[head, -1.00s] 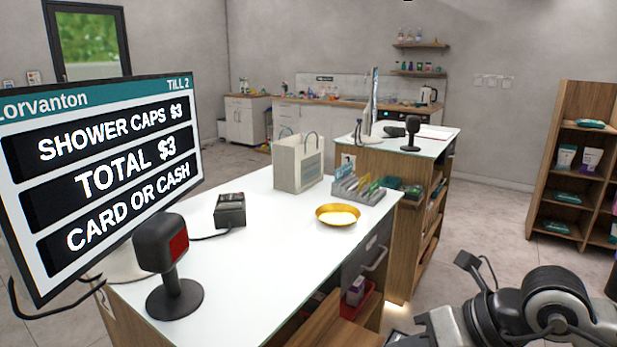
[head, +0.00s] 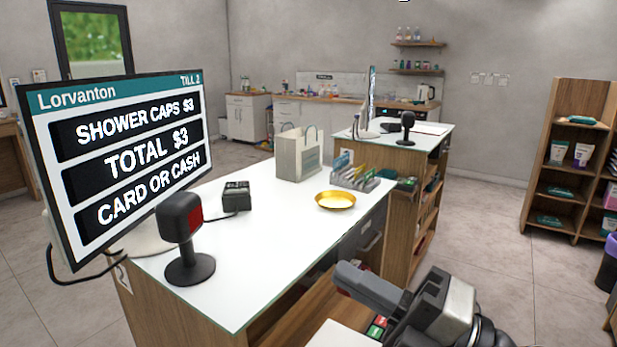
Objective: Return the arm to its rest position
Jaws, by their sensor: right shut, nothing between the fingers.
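My right gripper (head: 345,278) is at the lower middle right of the head view. It is shut and empty, beside the right edge of the white counter (head: 250,245), with its arm coming in from the bottom right. It looks apart from the things on the counter. My left gripper is not in view.
The till screen (head: 120,150) and a black scanner (head: 184,240) stand at the left of the counter. A card reader (head: 236,196), a paper bag (head: 297,155), a gold dish (head: 335,200) and a card rack (head: 355,179) stand farther back. Open floor (head: 490,240) lies to the right.

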